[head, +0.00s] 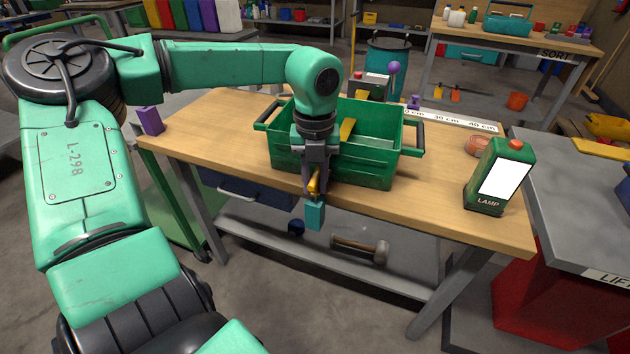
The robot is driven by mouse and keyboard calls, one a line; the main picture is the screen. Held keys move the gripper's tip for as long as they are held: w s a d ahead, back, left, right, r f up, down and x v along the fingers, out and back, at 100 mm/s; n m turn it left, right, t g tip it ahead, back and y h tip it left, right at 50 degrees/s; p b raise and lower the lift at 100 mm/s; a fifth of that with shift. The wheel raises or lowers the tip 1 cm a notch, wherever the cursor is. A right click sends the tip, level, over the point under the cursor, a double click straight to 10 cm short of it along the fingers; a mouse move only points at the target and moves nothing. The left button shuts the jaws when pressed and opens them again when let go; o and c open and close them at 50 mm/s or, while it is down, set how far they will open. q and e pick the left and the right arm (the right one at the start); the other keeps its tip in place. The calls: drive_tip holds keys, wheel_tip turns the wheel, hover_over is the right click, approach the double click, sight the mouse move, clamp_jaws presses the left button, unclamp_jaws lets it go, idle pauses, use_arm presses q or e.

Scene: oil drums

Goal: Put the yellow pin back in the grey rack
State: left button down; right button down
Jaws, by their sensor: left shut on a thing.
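My left gripper (315,180) hangs pointing down in front of the green tote, over the table's front edge. It is shut on a narrow yellow piece, which looks like the yellow pin (313,186). A teal block (315,217) shows directly below; I cannot tell whether it is joined to the pin. The fingers hide part of the yellow piece. Another yellow strip (347,131) shows inside the tote, partly behind my wrist. I cannot make out the grey rack for certain. My right gripper is not in view.
The green tote (375,165) stands on the wooden table (440,195). A green LAMP can (498,178) is at the right and a purple block (150,121) at the left. A mallet (362,248) lies on the lower shelf. The tabletop between tote and can is clear.

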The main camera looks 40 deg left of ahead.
use_arm(q)
drive_tip(key=shift+r+p, duration=2.45)
drive_tip(key=shift+r, duration=1.25)
wheel_tip(320, 180, up, 13)
drive_tip(key=p, duration=0.9)
drive_tip(key=shift+p, duration=0.4)
